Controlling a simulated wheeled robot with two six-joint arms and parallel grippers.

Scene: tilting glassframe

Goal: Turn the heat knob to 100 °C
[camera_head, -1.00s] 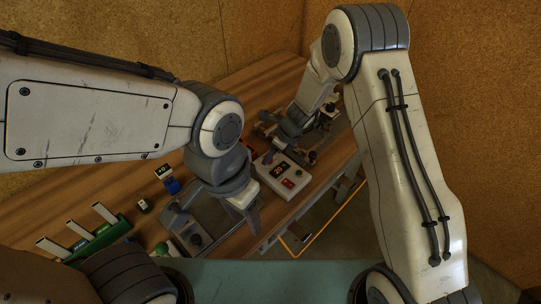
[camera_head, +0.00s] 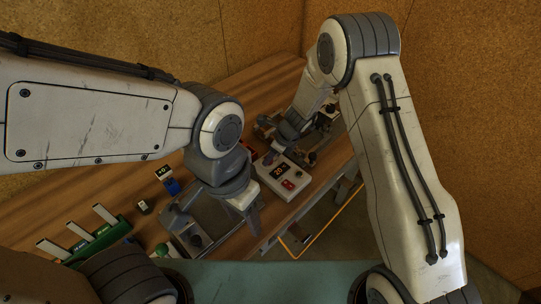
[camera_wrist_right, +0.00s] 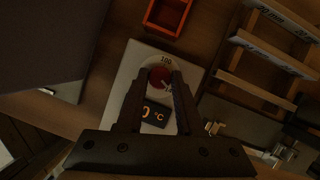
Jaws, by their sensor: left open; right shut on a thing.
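In the right wrist view a round red knob (camera_wrist_right: 159,77) sits on a pale dial (camera_wrist_right: 164,61) marked 100 at its top edge, on a white heater unit (camera_wrist_right: 121,83). My right gripper (camera_wrist_right: 160,84) is shut on the knob, a finger on each side. Just below, a dark display (camera_wrist_right: 153,114) shows orange digits and °C, partly covered by the fingers. In the head view the white heater (camera_head: 270,186) stands on the bench beside my right gripper; the knob cannot be made out there. My left gripper (camera_head: 249,222) is open over the bench's near part.
A red open box (camera_wrist_right: 168,17) lies beyond the dial, and labelled wooden rack slats (camera_wrist_right: 266,48) are at right. In the head view a green rack (camera_head: 102,240) with white labelled pieces is at the left. A small blue stand (camera_head: 172,186) is behind my left gripper.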

